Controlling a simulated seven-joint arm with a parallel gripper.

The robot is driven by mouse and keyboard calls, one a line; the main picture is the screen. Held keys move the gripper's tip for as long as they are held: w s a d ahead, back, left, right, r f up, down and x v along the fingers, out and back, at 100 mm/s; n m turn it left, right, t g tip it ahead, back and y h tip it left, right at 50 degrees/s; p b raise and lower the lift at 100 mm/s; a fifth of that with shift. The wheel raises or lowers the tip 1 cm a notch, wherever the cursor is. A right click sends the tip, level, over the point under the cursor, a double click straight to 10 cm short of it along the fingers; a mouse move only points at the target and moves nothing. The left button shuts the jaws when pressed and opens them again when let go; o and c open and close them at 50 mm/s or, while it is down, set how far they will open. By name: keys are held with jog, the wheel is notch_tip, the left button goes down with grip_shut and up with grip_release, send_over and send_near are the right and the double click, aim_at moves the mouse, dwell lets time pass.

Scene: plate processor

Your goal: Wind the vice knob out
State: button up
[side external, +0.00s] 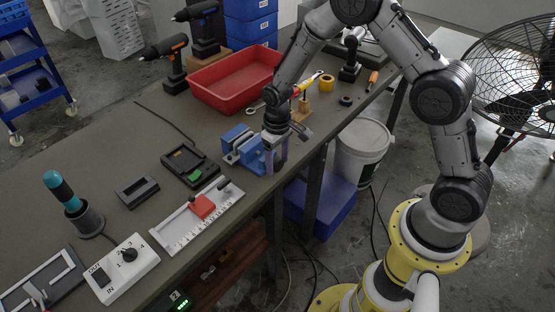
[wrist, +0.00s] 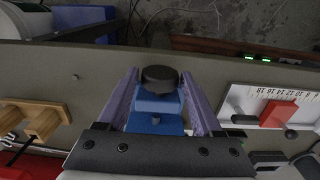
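The blue vice (side external: 238,146) stands near the front edge of the workbench. My gripper (side external: 276,165) points down over its front end, which it partly hides in the side view. In the wrist view the vice's blue body (wrist: 157,104) lies between my two purple fingers. The round black knob (wrist: 160,78) sits at the vice's end, between the fingertips of my gripper (wrist: 160,82). A narrow gap shows on each side of the knob, so my gripper looks open around it, not clamped.
A white scale with a red slider (side external: 202,206) lies left of the vice, and a black and yellow device (side external: 190,165) is behind it. A wooden block (side external: 301,110) and red tray (side external: 234,82) stand beyond.

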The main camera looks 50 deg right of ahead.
jog(key=c, duration=0.9)
jog(key=shift+s+a+h, duration=0.1)
jog(key=shift+a+h, duration=0.1)
jog(key=shift+h, duration=0.45)
jog(key=shift+a+h, duration=0.15)
jog(key=shift+h, duration=0.5)
jog(key=shift+c, duration=0.2)
jog(key=shift+a+h, duration=0.1)
jog(key=shift+h, duration=1)
jog(key=o, duration=1.4)
jog(key=shift+c, duration=0.2)
jog(key=v, duration=1.3)
jog(key=shift+r, duration=0.35)
